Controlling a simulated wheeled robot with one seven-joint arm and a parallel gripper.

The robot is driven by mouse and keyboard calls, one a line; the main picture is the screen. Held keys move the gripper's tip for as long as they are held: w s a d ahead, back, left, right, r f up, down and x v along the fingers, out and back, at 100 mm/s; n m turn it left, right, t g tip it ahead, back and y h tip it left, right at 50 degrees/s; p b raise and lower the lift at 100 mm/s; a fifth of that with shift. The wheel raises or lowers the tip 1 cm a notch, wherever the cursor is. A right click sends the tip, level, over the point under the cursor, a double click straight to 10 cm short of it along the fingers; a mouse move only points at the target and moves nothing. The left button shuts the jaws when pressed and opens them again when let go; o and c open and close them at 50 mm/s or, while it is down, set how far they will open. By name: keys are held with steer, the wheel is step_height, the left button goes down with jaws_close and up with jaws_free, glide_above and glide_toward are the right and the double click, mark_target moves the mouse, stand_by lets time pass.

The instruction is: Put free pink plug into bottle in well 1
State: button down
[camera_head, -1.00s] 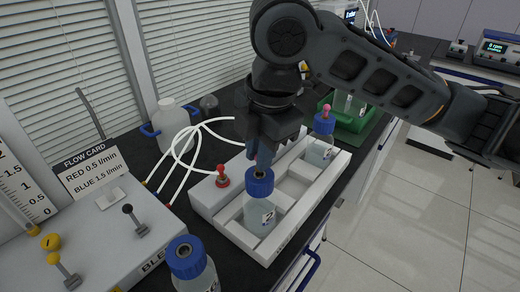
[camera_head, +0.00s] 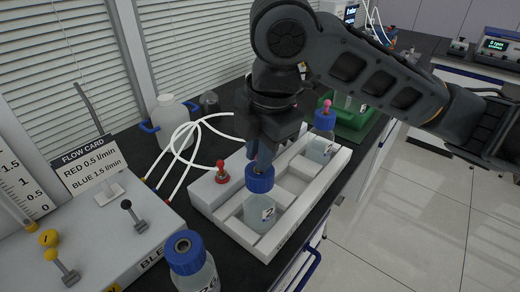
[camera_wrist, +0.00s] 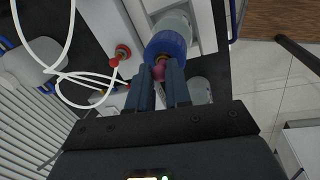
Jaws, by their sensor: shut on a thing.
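My gripper (camera_head: 263,157) points down just above the blue cap (camera_head: 260,180) of a clear bottle (camera_head: 259,213) in the near well of the white tray (camera_head: 312,198). In the wrist view my gripper (camera_wrist: 172,84) is shut on a pink plug (camera_wrist: 159,70), right by the hole of the blue cap (camera_wrist: 166,45). I cannot tell whether the plug's tip is inside the hole. In the head view the fingers hide the plug. Another blue-capped bottle (camera_head: 323,146) with a pink plug (camera_head: 327,106) stands in the far end of the tray.
A red fitting (camera_head: 222,173) with white tubing (camera_head: 182,152) is left of the bottle. A loose blue-capped bottle (camera_head: 188,264) stands in front, near the lever panel (camera_head: 118,238). A white jug (camera_head: 172,122) stands behind. A green rack (camera_head: 352,122) is beyond the tray.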

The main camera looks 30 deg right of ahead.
steer(key=c, duration=1)
jaws_free()
steer(key=r, duration=0.2)
steer(key=s+r, duration=0.1)
steer(key=r, duration=0.4)
steer(key=shift+s+d+r, duration=0.1)
steer(key=shift+s+r, duration=0.15)
steer(key=shift+r, duration=0.1)
